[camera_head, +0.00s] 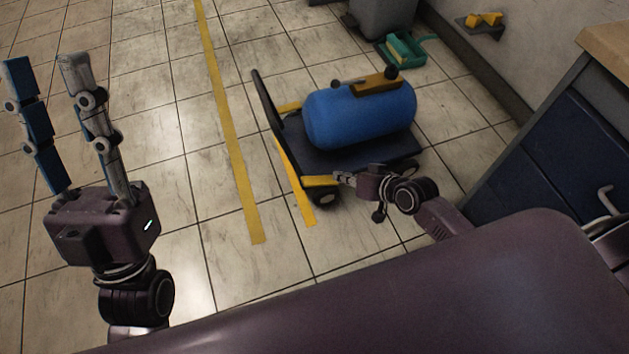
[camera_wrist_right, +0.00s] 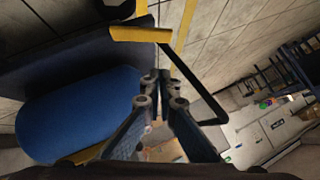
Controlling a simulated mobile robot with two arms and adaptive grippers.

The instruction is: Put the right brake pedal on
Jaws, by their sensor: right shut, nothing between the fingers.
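The cart (camera_head: 405,158) carries a blue tank (camera_head: 345,118), also seen in the right wrist view (camera_wrist_right: 75,115). A yellow pedal-like plate (camera_head: 320,181) sits at its near corner above a wheel. Another yellow piece (camera_head: 289,107) shows at the far corner. My right gripper (camera_head: 340,177) is shut and empty, its fingertips close to the near yellow plate; contact cannot be told. In the right wrist view, the shut fingers (camera_wrist_right: 163,78) are below a yellow plate (camera_wrist_right: 140,34). I cannot tell whether any pedal is pressed. My left gripper (camera_head: 45,68) is open and empty, far left.
The cart's black handle (camera_head: 268,105) rises at its left side. Yellow floor tape (camera_head: 235,160) runs to its left. A blue cabinet (camera_head: 560,140) stands at the right, and a green dustpan (camera_head: 405,52) lies behind. The tiled floor at the left is clear.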

